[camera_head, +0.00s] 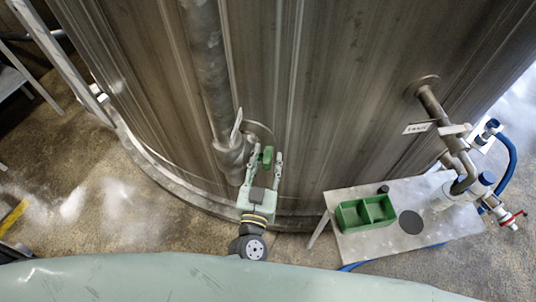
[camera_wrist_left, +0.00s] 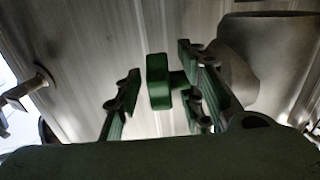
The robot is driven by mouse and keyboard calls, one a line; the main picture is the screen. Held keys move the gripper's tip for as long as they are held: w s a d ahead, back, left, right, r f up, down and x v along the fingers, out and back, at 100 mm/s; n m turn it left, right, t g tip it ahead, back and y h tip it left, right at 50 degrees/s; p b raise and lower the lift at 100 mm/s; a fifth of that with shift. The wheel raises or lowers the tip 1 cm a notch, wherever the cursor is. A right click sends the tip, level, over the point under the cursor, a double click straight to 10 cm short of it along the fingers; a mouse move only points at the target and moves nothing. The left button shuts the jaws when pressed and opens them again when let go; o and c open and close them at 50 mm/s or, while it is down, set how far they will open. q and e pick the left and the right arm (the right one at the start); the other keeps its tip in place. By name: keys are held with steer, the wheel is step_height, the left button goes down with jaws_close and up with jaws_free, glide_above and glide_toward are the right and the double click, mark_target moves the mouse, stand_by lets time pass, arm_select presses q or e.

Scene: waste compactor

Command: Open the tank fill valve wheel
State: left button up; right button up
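The green valve wheel (camera_head: 267,157) is on the side of the large metal tank, beside the lower end of a vertical pipe (camera_head: 212,80). In the left wrist view the wheel (camera_wrist_left: 158,82) shows nearly edge-on, with a short green stem to its right. My left gripper (camera_head: 265,163) is open, with its fingers on either side of the wheel. In the left wrist view the fingers (camera_wrist_left: 155,88) stand apart, with a gap between the left finger and the wheel. The right finger is close to the stem; contact cannot be told. My right gripper is not in view.
The ribbed tank wall (camera_head: 330,90) fills the background. At right, a metal table (camera_head: 440,225) holds a green two-part bin (camera_head: 365,213) and a dark disc. Pipes, a blue hose (camera_head: 509,165) and a red-handled tap (camera_head: 510,219) are beyond it.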

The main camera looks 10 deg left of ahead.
arm_select(q)
steer(key=shift+w, duration=0.5)
jaws_close()
